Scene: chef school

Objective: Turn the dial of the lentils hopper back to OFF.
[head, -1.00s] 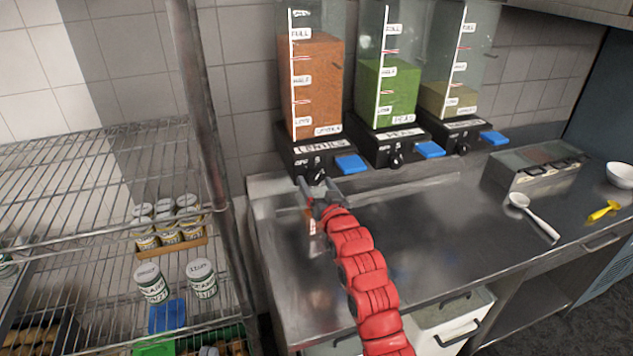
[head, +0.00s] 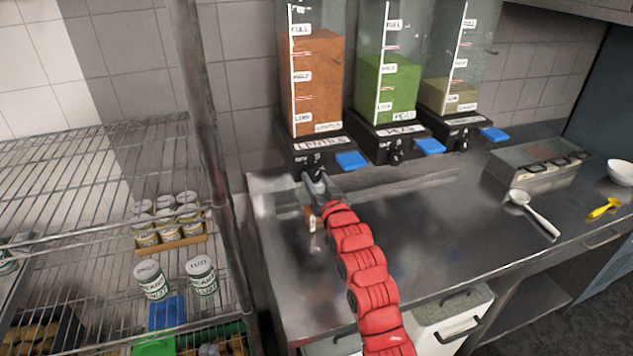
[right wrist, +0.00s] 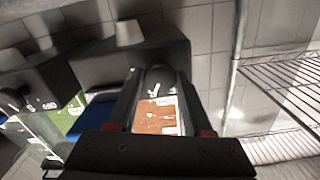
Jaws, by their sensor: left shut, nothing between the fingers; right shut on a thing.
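The lentils hopper (head: 317,90) stands at the left of three hoppers, filled with orange-brown lentils. Its black base (head: 331,149) carries a white label, printed dial marks and a blue tab. My right gripper (head: 319,178), on the red arm, is at the front of this base. It is shut on the dial, which its fingers mostly hide; I cannot read where the dial points. In the right wrist view the fingers (right wrist: 155,80) reach to the dark base, with the lentils window (right wrist: 158,117) showing between them. My left gripper is not in view.
The peas hopper (head: 388,90) and a third hopper (head: 451,97) stand close to the right. A wire shelf with cans (head: 150,278) and its metal post (head: 203,130) are at the left. The steel counter (head: 400,240) is mostly clear; a white ladle (head: 535,215) lies at the right.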

